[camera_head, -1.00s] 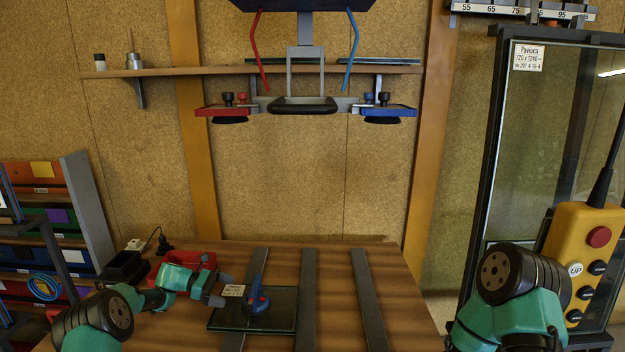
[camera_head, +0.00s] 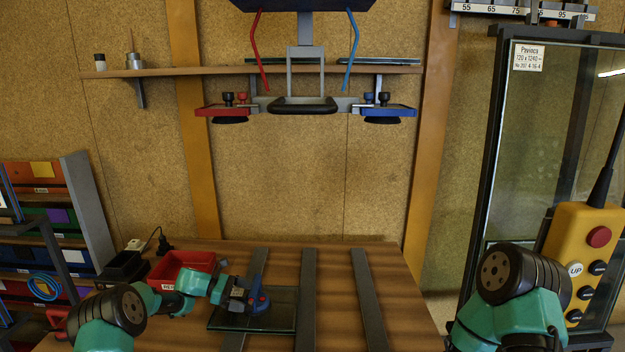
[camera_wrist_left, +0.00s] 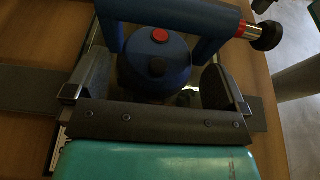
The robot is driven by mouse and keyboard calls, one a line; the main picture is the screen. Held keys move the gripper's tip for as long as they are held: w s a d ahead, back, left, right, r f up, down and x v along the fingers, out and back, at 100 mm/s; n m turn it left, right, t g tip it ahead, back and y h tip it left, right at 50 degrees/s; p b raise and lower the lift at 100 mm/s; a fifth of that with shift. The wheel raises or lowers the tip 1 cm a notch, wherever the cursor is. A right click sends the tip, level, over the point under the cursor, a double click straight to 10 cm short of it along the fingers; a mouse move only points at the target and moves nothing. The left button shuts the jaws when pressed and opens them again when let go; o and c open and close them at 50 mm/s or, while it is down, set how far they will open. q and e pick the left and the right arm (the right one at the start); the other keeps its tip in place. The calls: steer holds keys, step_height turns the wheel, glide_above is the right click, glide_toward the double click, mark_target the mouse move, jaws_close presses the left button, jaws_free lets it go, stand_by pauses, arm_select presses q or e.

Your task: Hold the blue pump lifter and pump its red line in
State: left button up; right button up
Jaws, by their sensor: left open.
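The blue pump lifter (camera_head: 259,302) stands on a dark glass pane (camera_head: 284,316) on the table. In the left wrist view its round blue body (camera_wrist_left: 155,68) sits between the fingers, with a blue handle bar above it. A plunger with a red band (camera_wrist_left: 250,30) and a dark knob sticks out at the right. My left gripper (camera_head: 246,299) is open at the lifter, its fingers (camera_wrist_left: 158,85) on either side of the body. I cannot tell whether they touch it. My right arm shows at the lower right, but its gripper is out of view.
Dark rails (camera_head: 368,298) run across the wooden table (camera_head: 335,275). A red bin (camera_head: 183,267) and a black tray (camera_head: 122,268) stand at the back left. A yellow control pendant (camera_head: 585,240) hangs at the right, before a framed glass rack. The table's right part is clear.

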mark_target(260, 299)
arm_select(q)
steer(key=shift+x, duration=1.8)
steer(key=shift+c, duration=0.4)
steer(key=c, duration=0.6)
steer(key=shift+o, duration=0.2)
